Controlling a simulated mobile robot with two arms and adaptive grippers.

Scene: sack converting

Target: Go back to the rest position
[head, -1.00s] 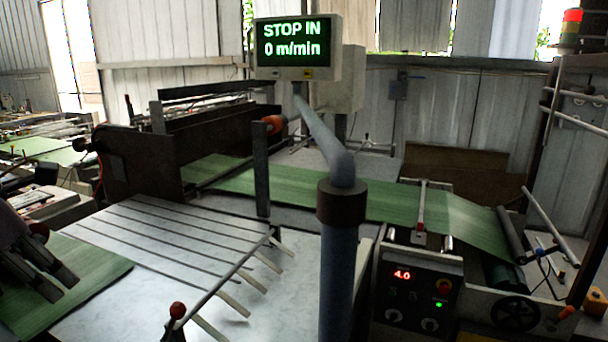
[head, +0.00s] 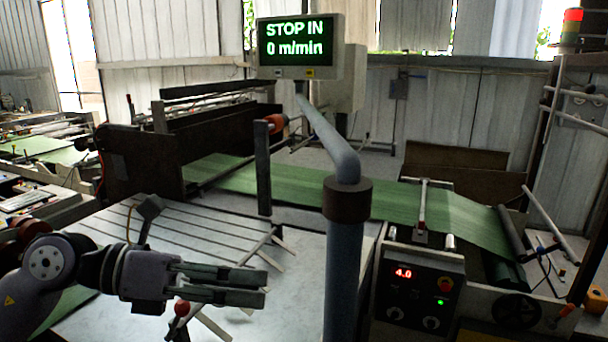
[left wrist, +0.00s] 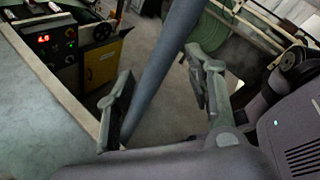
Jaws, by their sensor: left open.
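My left gripper (head: 262,284) reaches in from the left in the head view, above the grey slatted table, with its fingers pointing right toward the blue post. It is open and nothing shows between its fingers. In the left wrist view the two fingers of the left gripper (left wrist: 160,105) stand apart, with the blue post (left wrist: 165,65) and floor beyond them. My right gripper is not in view.
The blue post (head: 343,265) stands right of the left gripper. A red-knobbed lever (head: 182,308) is close below it. The slatted table (head: 290,310) has a green sheet at its left. A control box (head: 418,295) and green web (head: 390,200) lie right.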

